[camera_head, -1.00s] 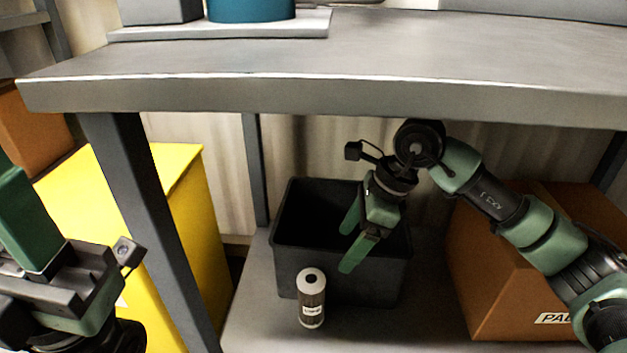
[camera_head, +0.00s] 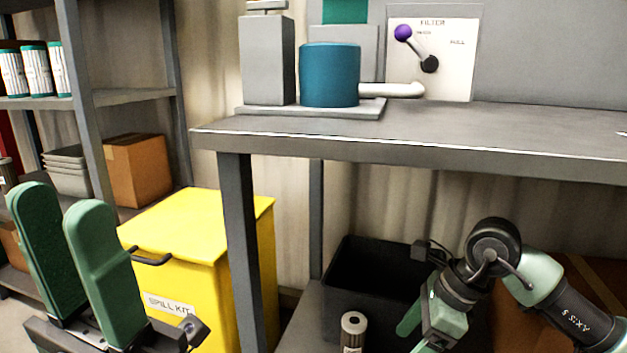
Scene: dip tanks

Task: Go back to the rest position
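My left gripper (camera_head: 60,200) is at the lower left, fingers pointing up, in front of the yellow bin. Its two green fingers stand apart with nothing between them. My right gripper (camera_head: 418,331) is low under the bench, by the front of a black bin (camera_head: 345,290). Its green fingers are apart and I see nothing in them; their tips are near the picture's bottom edge. A filter cartridge (camera_head: 353,338) with a pale top stands in front of the black bin, left of the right gripper and apart from it. Its lower part is cut off.
The grey bench top (camera_head: 480,135) overhangs my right arm, with a leg (camera_head: 240,250) at its left. A yellow spill kit bin (camera_head: 185,235) stands left of the leg. On the bench are a blue cylinder (camera_head: 330,75) and a panel with a purple-knobbed lever (camera_head: 403,33). Shelves (camera_head: 130,97) are behind left.

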